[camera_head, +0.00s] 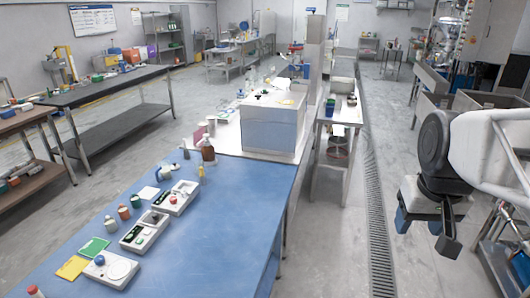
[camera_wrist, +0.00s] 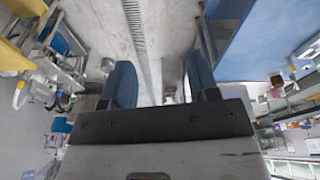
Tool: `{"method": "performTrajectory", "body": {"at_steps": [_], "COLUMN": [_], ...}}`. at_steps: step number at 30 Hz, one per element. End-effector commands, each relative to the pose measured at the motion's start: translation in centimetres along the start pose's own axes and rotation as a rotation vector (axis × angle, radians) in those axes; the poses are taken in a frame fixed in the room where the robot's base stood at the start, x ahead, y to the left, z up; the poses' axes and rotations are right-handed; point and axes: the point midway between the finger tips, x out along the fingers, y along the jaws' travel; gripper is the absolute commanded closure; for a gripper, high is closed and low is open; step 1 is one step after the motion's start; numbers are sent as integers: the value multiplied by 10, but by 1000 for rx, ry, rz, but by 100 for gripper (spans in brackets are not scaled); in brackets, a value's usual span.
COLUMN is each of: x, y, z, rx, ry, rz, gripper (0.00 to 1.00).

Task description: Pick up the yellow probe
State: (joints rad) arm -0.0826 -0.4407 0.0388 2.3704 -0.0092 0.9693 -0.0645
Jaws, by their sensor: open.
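A small upright yellow object (camera_head: 201,174), apparently the yellow probe, stands on the blue table (camera_head: 235,205) near its far end, beside a brown bottle (camera_head: 207,148). It is too small to make out in detail. My gripper (camera_head: 425,228) hangs in the air at the right, well away from the blue table, past the floor drain. In the wrist view my gripper (camera_wrist: 160,82) shows two blue-padded fingers spread apart with nothing between them. I cannot make out the yellow object in the wrist view.
Two white devices (camera_head: 145,231) (camera_head: 176,197), a scale (camera_head: 110,268), green (camera_head: 94,247) and yellow (camera_head: 73,267) cards and small jars crowd the table's left side. Its right side is bare. A large box (camera_head: 273,124) stands beyond; a narrow side table (camera_head: 340,113) stands right of it.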

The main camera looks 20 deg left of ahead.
Motion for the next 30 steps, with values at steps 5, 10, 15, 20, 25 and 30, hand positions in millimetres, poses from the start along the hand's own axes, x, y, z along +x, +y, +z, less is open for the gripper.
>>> {"method": "performTrajectory", "body": {"at_steps": [5,10,15,20,25,30], "x": [-4,-6,-7,-4,1,9], "y": [-12,-26,-43,-61,-82,-106], "z": [-44,-85,-126,-163,-201,-239], "rx": [-64,-124,-184,-241,-301,-361], "ry": [-13,-22,-29,-39,-48,-56], "rz": [-8,-16,-23,-30,-37,-44], "gripper": [45,45,45,45,45,45]}}
